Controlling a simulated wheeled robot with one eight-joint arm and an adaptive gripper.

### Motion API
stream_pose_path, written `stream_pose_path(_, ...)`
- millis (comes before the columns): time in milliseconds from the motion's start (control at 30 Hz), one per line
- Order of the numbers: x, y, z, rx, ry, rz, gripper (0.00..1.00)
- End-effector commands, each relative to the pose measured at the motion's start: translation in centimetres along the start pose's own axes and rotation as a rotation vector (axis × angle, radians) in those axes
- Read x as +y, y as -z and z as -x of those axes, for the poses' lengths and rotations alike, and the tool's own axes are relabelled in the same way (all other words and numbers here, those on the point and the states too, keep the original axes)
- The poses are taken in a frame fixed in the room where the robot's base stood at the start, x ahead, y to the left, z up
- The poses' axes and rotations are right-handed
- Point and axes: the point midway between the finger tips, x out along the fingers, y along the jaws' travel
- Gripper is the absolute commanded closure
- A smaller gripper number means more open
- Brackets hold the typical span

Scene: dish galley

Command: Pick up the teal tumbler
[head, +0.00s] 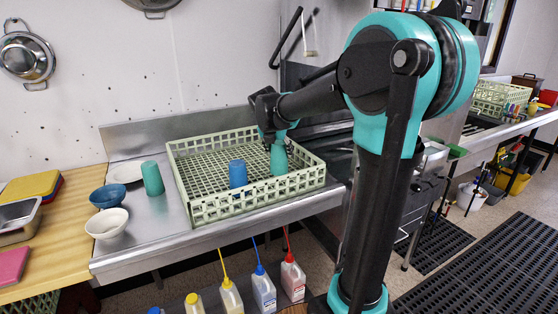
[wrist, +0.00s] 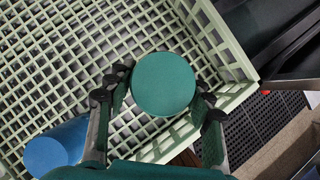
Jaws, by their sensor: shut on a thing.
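A teal tumbler (head: 279,160) is at the right side of the pale green dish rack (head: 215,213), near its front right corner. In the wrist view this tumbler (wrist: 163,84) shows a plain closed round end towards the camera, so it seems upside down. My gripper (head: 274,138) comes down on it from above, with one finger on each side, shut on it. I cannot tell whether it touches the rack floor. Another teal tumbler (head: 152,178) stands outside the rack, on the steel counter to the left.
A blue tumbler (head: 238,174) stands in the rack left of my gripper and also shows in the wrist view (wrist: 57,148). The rack walls rise close by. A white plate (head: 124,172), blue bowl (head: 107,196) and white bowl (head: 106,223) sit left. Several bottles (head: 264,290) stand below in front.

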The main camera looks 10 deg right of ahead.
Motion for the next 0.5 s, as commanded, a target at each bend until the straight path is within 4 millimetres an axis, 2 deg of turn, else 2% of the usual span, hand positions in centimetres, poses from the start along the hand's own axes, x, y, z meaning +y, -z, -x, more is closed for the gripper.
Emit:
stream_pose_path(100, 0.0, -1.9, 2.9, 0.000, 0.000, 0.000, 0.77)
stream_pose_path(300, 0.0, -4.8, 7.5, 0.000, 0.000, 0.000, 0.77)
stream_pose_path(500, 0.0, -6.9, 10.9, 0.000, 0.000, 0.000, 0.77)
